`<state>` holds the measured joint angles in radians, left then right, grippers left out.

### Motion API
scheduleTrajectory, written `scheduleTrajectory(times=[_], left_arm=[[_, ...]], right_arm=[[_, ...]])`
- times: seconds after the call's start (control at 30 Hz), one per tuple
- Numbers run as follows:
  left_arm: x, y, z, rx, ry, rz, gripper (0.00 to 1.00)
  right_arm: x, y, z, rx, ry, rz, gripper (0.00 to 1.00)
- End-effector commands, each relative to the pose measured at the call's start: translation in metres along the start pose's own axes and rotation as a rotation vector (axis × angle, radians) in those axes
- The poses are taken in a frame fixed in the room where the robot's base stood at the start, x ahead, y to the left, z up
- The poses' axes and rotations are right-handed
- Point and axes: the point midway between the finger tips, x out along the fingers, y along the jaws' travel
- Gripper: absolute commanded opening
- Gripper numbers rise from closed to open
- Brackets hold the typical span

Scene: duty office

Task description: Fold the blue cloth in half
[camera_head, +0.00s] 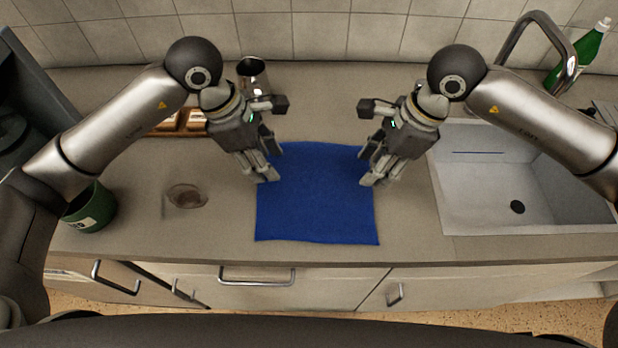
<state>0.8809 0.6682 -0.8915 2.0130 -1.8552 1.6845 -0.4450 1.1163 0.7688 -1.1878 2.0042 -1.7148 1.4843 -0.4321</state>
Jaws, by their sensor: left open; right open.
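The blue cloth (316,200) lies spread flat on the counter in front of me, roughly rectangular, its near edge close to the counter's front edge. My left gripper (270,168) is open over the cloth's left edge, toward its far left part. My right gripper (371,170) is open over the right edge, toward its far right part. The grippers hide parts of both side edges and the far corners. Whether the fingertips touch the cloth, I cannot tell. No part of the cloth looks lifted.
A sink (480,205) with a tap (545,25) is on the right, a green bottle (590,45) behind it. A metal cup (253,72) stands behind my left gripper. A small glass dish (186,196) and a green mug (92,210) are left. Counter between cloth and dish is clear.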

Motion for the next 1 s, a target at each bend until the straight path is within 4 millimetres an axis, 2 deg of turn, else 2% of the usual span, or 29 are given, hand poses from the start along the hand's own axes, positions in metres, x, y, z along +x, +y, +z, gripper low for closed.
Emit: scheduleTrajectory(times=[0.2,0.4,0.6,1.0], left_arm=[[0.034,-0.001,-0.011,-0.005,0.0,-0.006,0.41],[0.057,-0.001,-0.018,-0.004,-0.001,-0.006,0.41],[0.064,-0.001,-0.02,-0.003,-0.001,-0.005,0.41],[0.066,-0.001,-0.021,-0.003,0.0,-0.006,0.41]], right_arm=[[0.034,0.0,-0.01,0.001,-0.002,0.001,0.41],[0.057,-0.001,-0.017,0.0,-0.003,-0.001,0.41],[0.064,-0.001,-0.019,-0.001,-0.003,-0.003,0.41],[0.065,-0.001,-0.019,-0.001,-0.003,-0.003,0.41]])
